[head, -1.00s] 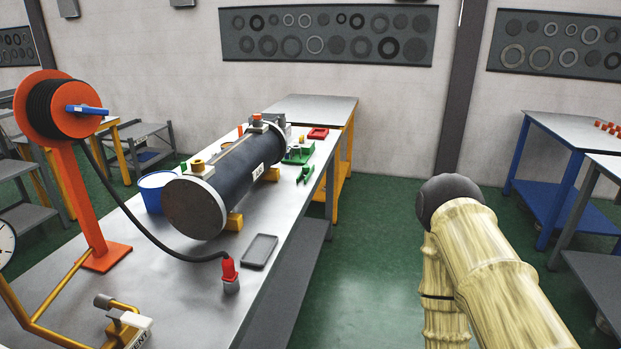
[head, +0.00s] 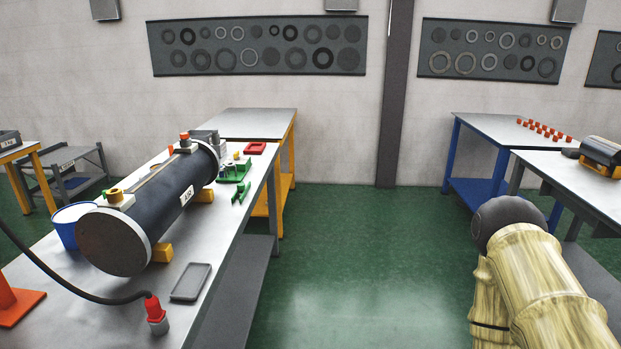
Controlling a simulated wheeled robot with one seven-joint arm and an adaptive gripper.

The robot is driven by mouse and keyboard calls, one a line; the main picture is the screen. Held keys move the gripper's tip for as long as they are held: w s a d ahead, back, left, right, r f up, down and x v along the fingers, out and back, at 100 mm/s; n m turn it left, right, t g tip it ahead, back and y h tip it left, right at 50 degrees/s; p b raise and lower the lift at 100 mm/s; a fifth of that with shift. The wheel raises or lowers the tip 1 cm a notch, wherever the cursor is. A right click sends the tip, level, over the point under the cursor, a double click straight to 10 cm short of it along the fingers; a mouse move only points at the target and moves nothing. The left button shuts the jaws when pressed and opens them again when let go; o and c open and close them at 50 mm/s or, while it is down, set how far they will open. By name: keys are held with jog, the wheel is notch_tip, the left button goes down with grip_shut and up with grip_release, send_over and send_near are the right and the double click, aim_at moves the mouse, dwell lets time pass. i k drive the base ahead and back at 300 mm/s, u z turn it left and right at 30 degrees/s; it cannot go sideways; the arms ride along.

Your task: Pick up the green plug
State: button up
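Small green pieces lie on the grey workbench (head: 215,262), to the right of the far end of a dark cylinder. One is a green block or holder (head: 235,171), and nearer is a slim green piece with upright parts (head: 241,192). They are too small to tell which is the green plug. My arm rises at the right of the head view, well away from the bench. My gripper is not in view.
The flanged dark cylinder (head: 165,209) rests on yellow blocks (head: 162,252). Near it are a blue bucket (head: 66,228), a grey tray (head: 191,281), a red connector (head: 153,307) on a black cable and a red tray (head: 255,148). Green floor (head: 345,250) is clear right of the bench.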

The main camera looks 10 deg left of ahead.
aim_at(241, 188)
jog(key=z, duration=0.35)
jog(key=i, duration=1.45)
jog(key=u, duration=0.85)
jog(key=i, duration=0.85)
jog(key=u, duration=0.85)
